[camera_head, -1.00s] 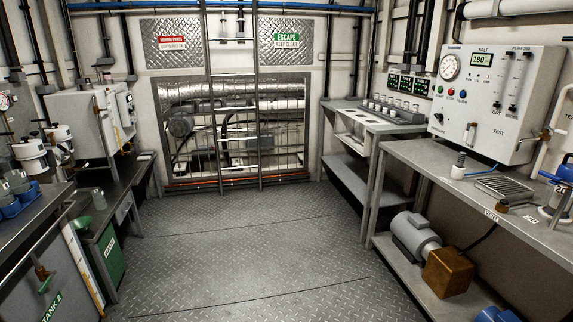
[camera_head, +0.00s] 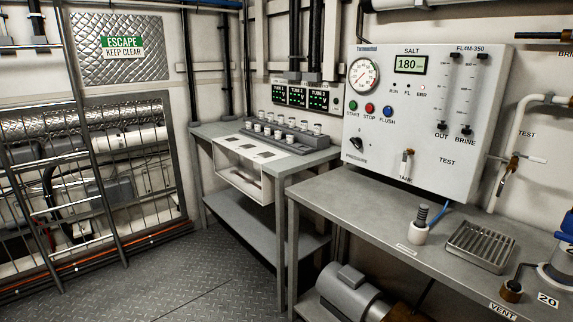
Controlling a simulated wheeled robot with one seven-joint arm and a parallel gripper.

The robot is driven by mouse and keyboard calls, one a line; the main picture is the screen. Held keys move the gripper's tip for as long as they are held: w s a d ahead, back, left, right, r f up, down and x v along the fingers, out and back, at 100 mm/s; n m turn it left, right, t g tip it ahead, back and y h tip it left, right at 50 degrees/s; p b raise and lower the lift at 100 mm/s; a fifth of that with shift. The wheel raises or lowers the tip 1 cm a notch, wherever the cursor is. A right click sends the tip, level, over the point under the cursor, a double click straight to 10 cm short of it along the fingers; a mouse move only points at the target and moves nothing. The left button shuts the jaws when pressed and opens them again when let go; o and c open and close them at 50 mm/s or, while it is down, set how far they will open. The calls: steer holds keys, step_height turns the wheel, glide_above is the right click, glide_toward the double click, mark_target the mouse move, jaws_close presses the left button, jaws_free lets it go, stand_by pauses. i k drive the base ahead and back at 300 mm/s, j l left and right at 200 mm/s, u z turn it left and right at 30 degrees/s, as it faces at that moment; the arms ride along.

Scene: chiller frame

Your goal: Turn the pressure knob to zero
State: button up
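The pressure knob (camera_head: 356,144) is a small black knob at the lower left of the white control panel (camera_head: 470,100), above the label "PRESSURE". Its exact setting is too small to read. Above it are a green, a red and a blue button, and a round gauge (camera_head: 364,75) with a red mark. A display (camera_head: 409,65) on the panel reads 180. A small valve lever (camera_head: 407,158) labelled "TANK" sits right of the knob. My gripper is not in view.
A grey metal bench (camera_head: 350,205) runs below the panel, holding a white bottle (camera_head: 419,232) and a slotted metal tray (camera_head: 480,246). A lower bench (camera_head: 205,130) with a rack of cups stands left. A motor (camera_head: 350,290) sits underneath. Open floor (camera_head: 190,275) lies at lower left.

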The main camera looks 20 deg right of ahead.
mark_target(357, 142)
steer(key=i+j+z, duration=0.7)
steer(key=i+j, duration=0.25)
steer(key=i+j+z, duration=0.1)
steer(key=i+j, duration=0.15)
steer(key=j, duration=0.2)
steer(key=i+j, duration=0.25)
steer(key=j, duration=0.15)
steer(key=i+j+z, duration=0.15)
steer(key=j, duration=0.25)
steer(key=i+j, duration=0.3)
steer(key=i+j+z, duration=0.1)
steer(key=j, duration=0.4)
steer(key=i, duration=0.1)
